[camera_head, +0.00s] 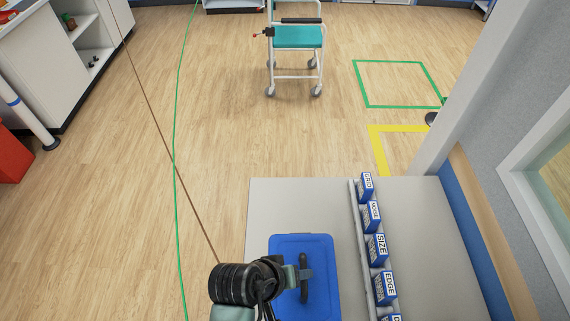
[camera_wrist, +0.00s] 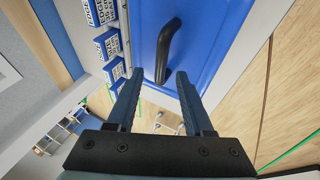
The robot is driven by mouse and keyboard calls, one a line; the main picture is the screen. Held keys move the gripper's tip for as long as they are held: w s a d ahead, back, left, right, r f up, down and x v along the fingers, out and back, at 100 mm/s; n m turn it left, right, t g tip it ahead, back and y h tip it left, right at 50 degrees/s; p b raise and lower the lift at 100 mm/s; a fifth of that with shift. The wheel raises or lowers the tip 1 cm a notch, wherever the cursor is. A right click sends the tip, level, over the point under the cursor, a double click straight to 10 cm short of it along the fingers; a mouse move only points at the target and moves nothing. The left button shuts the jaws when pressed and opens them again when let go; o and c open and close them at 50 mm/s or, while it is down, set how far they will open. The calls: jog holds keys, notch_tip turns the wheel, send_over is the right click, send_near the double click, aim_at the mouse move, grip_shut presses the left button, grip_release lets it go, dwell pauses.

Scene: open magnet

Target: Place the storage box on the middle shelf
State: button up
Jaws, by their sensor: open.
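The storage box is a blue box (camera_head: 322,252) with a black handle (camera_head: 304,270) on its lid. It stands on a light grey tabletop (camera_head: 290,205), and its near end runs out of the head view. My gripper (camera_head: 302,273) is at the handle. In the wrist view my gripper (camera_wrist: 156,76) is open, with the black handle (camera_wrist: 166,50) just beyond and partly between its fingertips. I cannot tell whether the fingers touch the handle. A white shelf unit (camera_head: 88,45) with open shelves stands at the far left; I cannot tell which level is the middle shelf.
A rack of several blue labelled boxes (camera_head: 375,247) runs just right of the storage box. A wall with a window frame (camera_head: 535,155) closes the right side. A teal wheeled chair (camera_head: 298,38) stands behind. Open wooden floor (camera_head: 115,185) lies to the left.

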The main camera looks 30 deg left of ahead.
jog(key=v, duration=0.6)
